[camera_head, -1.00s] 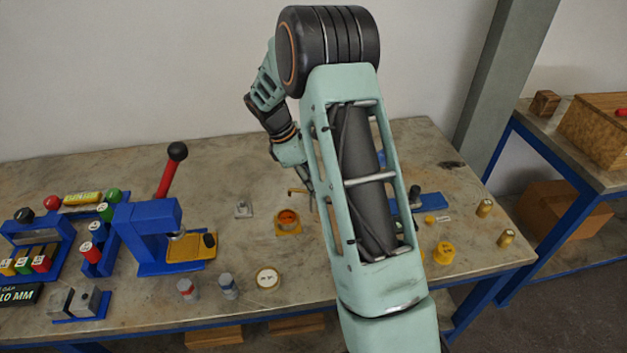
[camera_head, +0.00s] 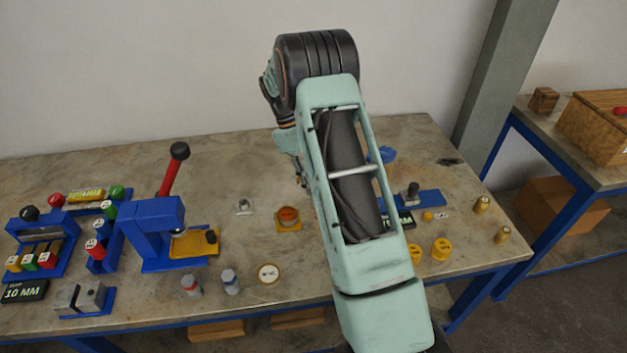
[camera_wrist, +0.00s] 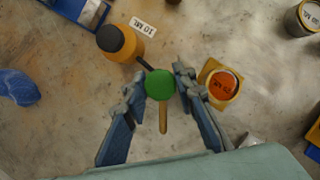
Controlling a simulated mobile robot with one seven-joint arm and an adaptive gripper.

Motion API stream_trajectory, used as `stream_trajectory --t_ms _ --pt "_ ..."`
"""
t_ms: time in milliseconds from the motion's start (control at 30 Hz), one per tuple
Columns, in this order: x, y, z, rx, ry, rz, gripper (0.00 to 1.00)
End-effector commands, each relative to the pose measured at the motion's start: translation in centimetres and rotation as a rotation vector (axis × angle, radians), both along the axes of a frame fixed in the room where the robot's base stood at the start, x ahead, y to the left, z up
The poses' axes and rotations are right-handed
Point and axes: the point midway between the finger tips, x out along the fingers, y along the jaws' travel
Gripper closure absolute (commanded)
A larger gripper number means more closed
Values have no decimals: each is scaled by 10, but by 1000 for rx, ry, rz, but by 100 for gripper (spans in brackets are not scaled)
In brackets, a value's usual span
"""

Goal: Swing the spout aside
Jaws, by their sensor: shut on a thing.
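In the wrist view, an orange vessel with a black top (camera_wrist: 120,42) stands at the upper middle. A thin dark bar runs from it to a green ball knob (camera_wrist: 160,83). A tan spout-like rod (camera_wrist: 163,117) extends below the knob. My gripper (camera_wrist: 161,77) is shut on the green knob, with one finger on each side. An orange-filled cup on a yellow base (camera_wrist: 220,85) sits just right of the fingers; it also shows in the head view (camera_head: 288,217). In the head view my arm hides the vessel and most of the gripper.
A blue press with a red lever (camera_head: 153,225) and block racks (camera_head: 40,245) stand at the left. Two grey-capped bottles (camera_head: 231,281), a round dial-like disc (camera_head: 268,273) and yellow caps (camera_head: 440,248) lie near the front.

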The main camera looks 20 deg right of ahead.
Motion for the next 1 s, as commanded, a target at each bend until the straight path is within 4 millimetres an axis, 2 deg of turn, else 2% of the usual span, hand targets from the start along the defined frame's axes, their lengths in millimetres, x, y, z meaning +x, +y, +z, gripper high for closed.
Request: stream_trajectory --t_ms 500,533,667,1000 --pt "0 -1 0 -1 -1 -21 100" --pt "0 -1 0 -1 0 -20 73" --pt "0 -1 0 0 0 -19 59" --pt "1 0 2 0 -1 -18 57"
